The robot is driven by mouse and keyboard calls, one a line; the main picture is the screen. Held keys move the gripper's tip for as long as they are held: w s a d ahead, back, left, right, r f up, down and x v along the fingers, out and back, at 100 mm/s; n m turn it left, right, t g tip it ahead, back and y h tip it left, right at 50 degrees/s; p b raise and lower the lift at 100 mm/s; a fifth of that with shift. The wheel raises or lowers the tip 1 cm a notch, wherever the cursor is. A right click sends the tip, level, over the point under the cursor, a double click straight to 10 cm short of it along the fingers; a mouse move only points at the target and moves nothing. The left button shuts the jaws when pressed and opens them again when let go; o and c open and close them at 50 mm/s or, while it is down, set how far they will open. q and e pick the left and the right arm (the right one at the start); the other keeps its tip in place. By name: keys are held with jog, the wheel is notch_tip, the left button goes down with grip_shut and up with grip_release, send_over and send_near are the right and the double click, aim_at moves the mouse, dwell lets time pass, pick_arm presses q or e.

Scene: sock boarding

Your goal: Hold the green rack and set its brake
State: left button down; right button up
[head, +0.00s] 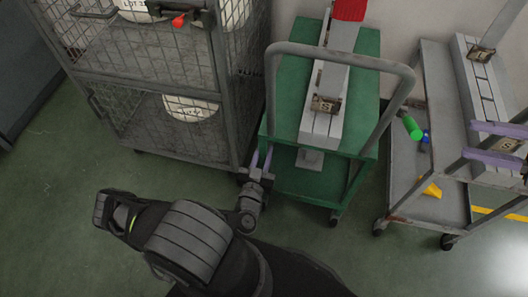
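The green rack (290,180) is a two-deck trolley with a grey hoop handle (340,56), standing in the middle of the head view. A grey board with a tag marked S (326,103) lies on its top deck. One caster (334,220) shows at its front right; I cannot make out a brake.
A wire cage trolley (145,85) with white bundles stands close on the left. A grey trolley (405,190) on the right carries pale boards, a green cylinder (412,128) and a yellow piece (430,188). A wall is behind. Some green floor is clear in front.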

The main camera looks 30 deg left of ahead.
jog(key=shift+c, duration=0.3)
dwell(0.6)
jog(key=c, duration=0.6)
jog(key=shift+f, duration=0.2)
grip_shut()
jog(key=w+f+m+y, duration=0.1)
jog(key=m+y, duration=0.2)
jog(key=m, duration=0.4)
jog(key=f+m+y, duration=0.1)
jog(key=m+y, duration=0.1)
jog(key=m, duration=0.5)
jog(key=w+m+y, duration=0.1)
jog(key=m+y, duration=0.2)
jog(key=m, duration=0.4)
jog(key=shift+w+f+t+y, duration=0.3)
jog(key=shift+f+t, duration=0.1)
